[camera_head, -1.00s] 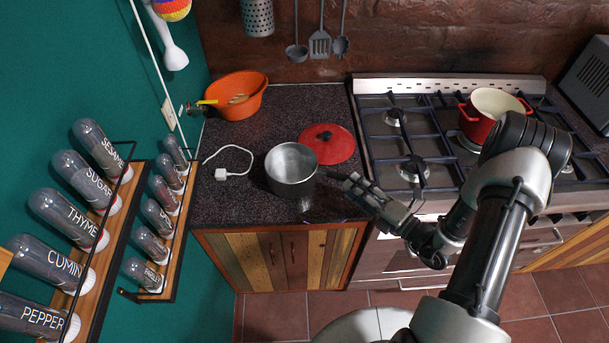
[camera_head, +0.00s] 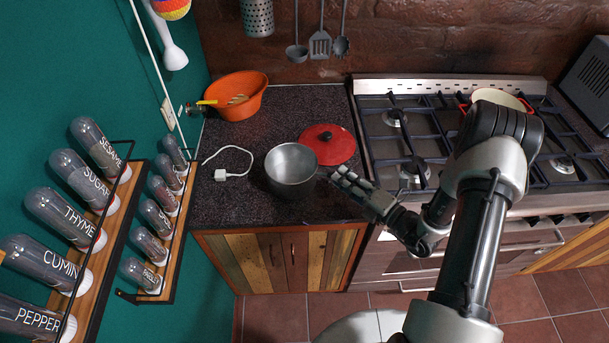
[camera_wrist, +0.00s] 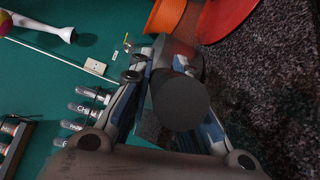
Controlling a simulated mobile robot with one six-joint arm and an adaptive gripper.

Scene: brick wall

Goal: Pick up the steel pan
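The steel pan (camera_head: 291,165) stands upright on the dark counter, its grey inside showing. Its dark handle points right toward my gripper (camera_head: 336,177), which is at the pan's right side near the counter's front edge. In the wrist view, the rounded end of the dark pan handle (camera_wrist: 181,103) lies between the two fingers of my gripper (camera_wrist: 163,64). The fingers look open on either side of the handle. Whether either finger touches it I cannot tell. In the head view my gripper hides much of the handle.
A red lid (camera_head: 338,151) lies just behind and right of the pan. A white charger with cable (camera_head: 222,173) is to the left, an orange bowl (camera_head: 222,105) behind. The stove (camera_head: 400,150) with a red pot (camera_head: 492,100) is right. Spice racks (camera_head: 118,205) line the left wall.

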